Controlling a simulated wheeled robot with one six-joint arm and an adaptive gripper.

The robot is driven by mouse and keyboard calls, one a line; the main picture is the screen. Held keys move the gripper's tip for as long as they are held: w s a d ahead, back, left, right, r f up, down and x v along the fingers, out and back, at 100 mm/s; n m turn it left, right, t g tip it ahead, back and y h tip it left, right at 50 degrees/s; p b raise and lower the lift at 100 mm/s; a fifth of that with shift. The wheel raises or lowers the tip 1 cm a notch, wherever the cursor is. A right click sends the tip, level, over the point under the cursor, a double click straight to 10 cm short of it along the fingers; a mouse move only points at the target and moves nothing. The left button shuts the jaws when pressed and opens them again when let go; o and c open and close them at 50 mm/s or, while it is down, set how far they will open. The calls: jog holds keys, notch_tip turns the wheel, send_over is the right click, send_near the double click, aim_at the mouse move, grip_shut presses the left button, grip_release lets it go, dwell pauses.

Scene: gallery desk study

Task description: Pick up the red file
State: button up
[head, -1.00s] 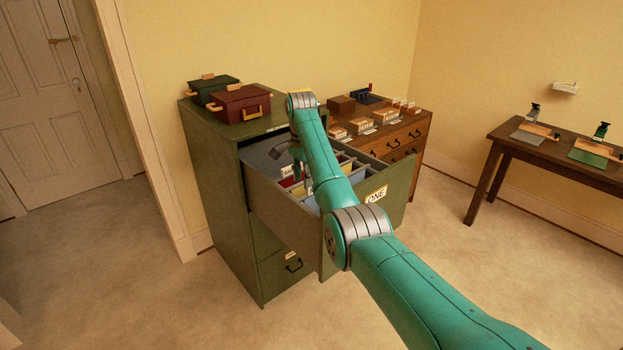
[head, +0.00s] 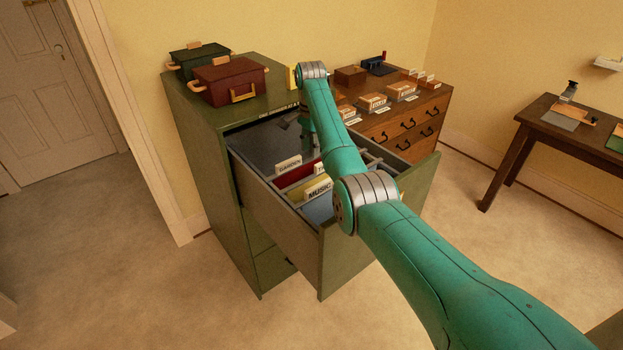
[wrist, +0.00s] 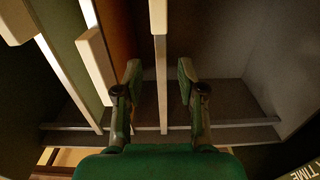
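The red file (head: 296,181) lies in the open top drawer of the green cabinet, between the GARDEN tab (head: 288,165) and the MUSIC tab (head: 318,189). My arm hides part of the drawer. My gripper (wrist: 158,80) is over the drawer; in the head view it is mostly hidden behind my arm link. In the wrist view its fingers are apart, on either side of a thin upright edge with a pale tab (wrist: 158,16). I cannot tell that file's colour or whether the fingers touch it. A green file (wrist: 75,45) and an orange-brown face (wrist: 116,32) show to its left.
The drawer wall (head: 275,207) and front border the files. A red box (head: 228,82) and a dark green box (head: 190,60) stand on the cabinet top. A brown chest (head: 415,118) with small boxes stands right. Open carpet lies in front.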

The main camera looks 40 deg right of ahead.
aim_at(311, 159)
notch_tip(311, 159, down, 8)
jog(key=shift+r, duration=0.25)
jog(key=shift+c, duration=0.2)
grip_shut()
jog(key=shift+w+r, duration=0.1)
